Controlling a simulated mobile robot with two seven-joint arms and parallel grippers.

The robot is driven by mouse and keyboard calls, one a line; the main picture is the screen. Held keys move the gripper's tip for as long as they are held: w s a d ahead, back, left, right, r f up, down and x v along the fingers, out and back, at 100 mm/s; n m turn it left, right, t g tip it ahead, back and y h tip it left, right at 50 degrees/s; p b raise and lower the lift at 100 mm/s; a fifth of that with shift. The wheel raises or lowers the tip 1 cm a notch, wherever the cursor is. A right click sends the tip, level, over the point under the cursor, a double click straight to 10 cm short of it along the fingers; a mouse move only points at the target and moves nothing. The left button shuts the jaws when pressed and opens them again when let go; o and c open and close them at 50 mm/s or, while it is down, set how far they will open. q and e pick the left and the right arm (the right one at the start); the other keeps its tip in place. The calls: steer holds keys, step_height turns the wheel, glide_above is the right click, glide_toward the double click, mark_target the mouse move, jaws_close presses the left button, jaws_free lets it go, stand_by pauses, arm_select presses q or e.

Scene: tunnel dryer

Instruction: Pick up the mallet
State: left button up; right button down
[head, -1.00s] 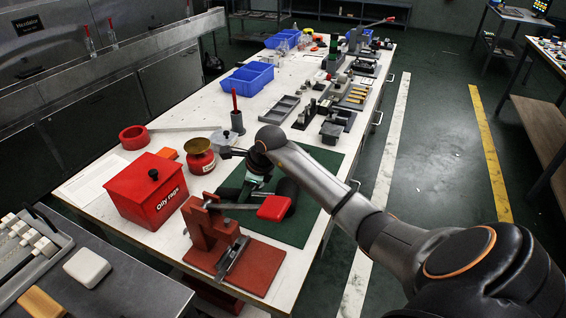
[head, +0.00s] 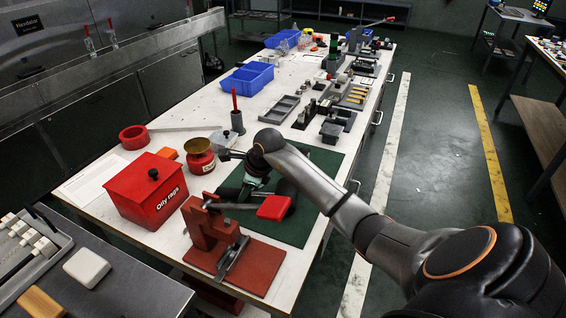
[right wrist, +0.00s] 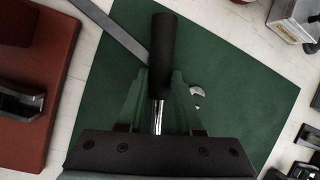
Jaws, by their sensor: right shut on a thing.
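The mallet shows in the right wrist view as a black cylinder (right wrist: 162,45) with a bright metal shaft running back between my fingers. My right gripper (right wrist: 158,100) is shut on it, with one greenish finger on each side. In the head view my right gripper (head: 256,183) is low over the green mat, behind the red-handled press. There the mallet is mostly hidden by my arm and the press, and I cannot tell whether it touches the mat. My left gripper is not in view.
The red press (head: 212,235) with its red lever stands close in front of the gripper. A red oily rags box (head: 147,190) and a red-and-brass can (head: 200,160) stand to the left. The green mat (head: 322,165) has bare room at its right.

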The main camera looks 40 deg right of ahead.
steer(key=shift+r, duration=0.2)
steer(key=shift+d+r, duration=0.1)
steer(key=shift+r, duration=0.6)
steer(key=s+d+r, duration=0.1)
steer(key=r, duration=0.1)
steer(key=s+d+r, duration=0.1)
steer(key=r, duration=0.2)
steer(key=s+d+r, duration=0.1)
steer(key=s+r, duration=0.1)
steer(key=shift+r, duration=0.2)
steer(key=s+d+r, duration=0.1)
steer(key=s, duration=0.1)
steer(key=s+d+r, duration=0.1)
steer(key=s+d, duration=0.1)
steer(key=s+d+r+b, duration=0.1)
steer(key=shift+s+d, duration=0.25)
steer(key=shift+s, duration=0.15)
steer(key=shift+s+d+r, duration=0.45)
steer(key=shift+s+r, duration=0.05)
steer(key=shift+s, duration=0.15)
